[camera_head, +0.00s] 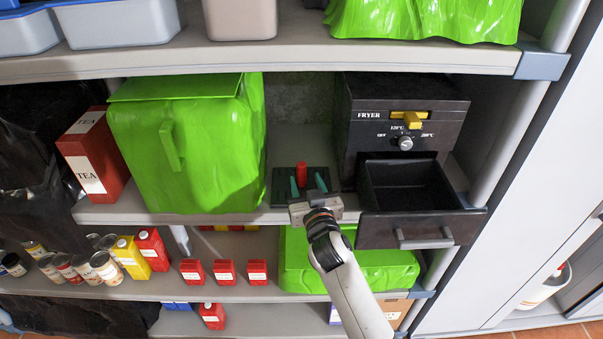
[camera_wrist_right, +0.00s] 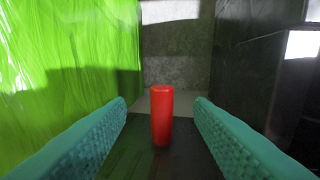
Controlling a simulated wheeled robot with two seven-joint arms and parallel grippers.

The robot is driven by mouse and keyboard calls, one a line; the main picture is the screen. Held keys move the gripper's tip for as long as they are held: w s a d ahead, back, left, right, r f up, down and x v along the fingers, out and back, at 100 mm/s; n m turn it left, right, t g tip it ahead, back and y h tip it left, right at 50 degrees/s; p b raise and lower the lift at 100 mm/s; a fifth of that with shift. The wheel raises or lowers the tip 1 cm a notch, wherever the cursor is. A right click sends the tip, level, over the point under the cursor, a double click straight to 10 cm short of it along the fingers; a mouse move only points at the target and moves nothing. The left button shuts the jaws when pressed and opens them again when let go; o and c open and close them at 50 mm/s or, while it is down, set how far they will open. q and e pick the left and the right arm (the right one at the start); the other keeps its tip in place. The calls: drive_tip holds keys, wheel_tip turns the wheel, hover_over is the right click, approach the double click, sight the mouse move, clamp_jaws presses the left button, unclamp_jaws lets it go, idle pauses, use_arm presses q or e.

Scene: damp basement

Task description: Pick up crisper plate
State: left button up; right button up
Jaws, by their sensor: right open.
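The crisper plate (camera_head: 280,187) is a dark flat plate with an upright red handle (camera_head: 301,174). It lies on the shelf between a green bin and the fryer. In the right wrist view the red handle (camera_wrist_right: 162,118) stands in the middle, with the dark plate (camera_wrist_right: 160,162) under it. My right gripper (camera_head: 307,184) is over the near part of the plate. Its teal fingers are open, one on each side of the handle's line, and the handle appears just ahead of the fingertips, apart from both. My left gripper is out of view.
The black fryer (camera_head: 362,147) stands close on the right, its drawer (camera_head: 405,232) pulled out and empty. The large green bin (camera_head: 190,150) bounds the left side. The upper shelf edge (camera_head: 300,62) runs above. Cans and red boxes crowd the lower shelf.

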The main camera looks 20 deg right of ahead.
sight(303, 168)
drive_tip(key=shift+w+r, duration=0.15)
drive_tip(key=shift+w, duration=0.2)
drive_tip(key=shift+w+r+p, duration=0.3)
drive_tip(key=shift+w+p, duration=0.15)
drive_tip(key=shift+w, duration=0.4)
drive_tip(key=w, duration=0.3)
drive_tip(key=shift+w+d+f+p, duration=0.15)
drive_tip(key=shift+w+d+p, duration=0.15)
drive_tip(key=shift+d+p, duration=0.05)
drive_tip(key=shift+w, duration=0.3)
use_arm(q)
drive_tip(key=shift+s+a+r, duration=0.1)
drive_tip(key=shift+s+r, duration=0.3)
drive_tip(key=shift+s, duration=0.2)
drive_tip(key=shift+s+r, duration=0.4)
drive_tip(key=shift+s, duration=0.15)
use_arm(e)
clamp_jaws()
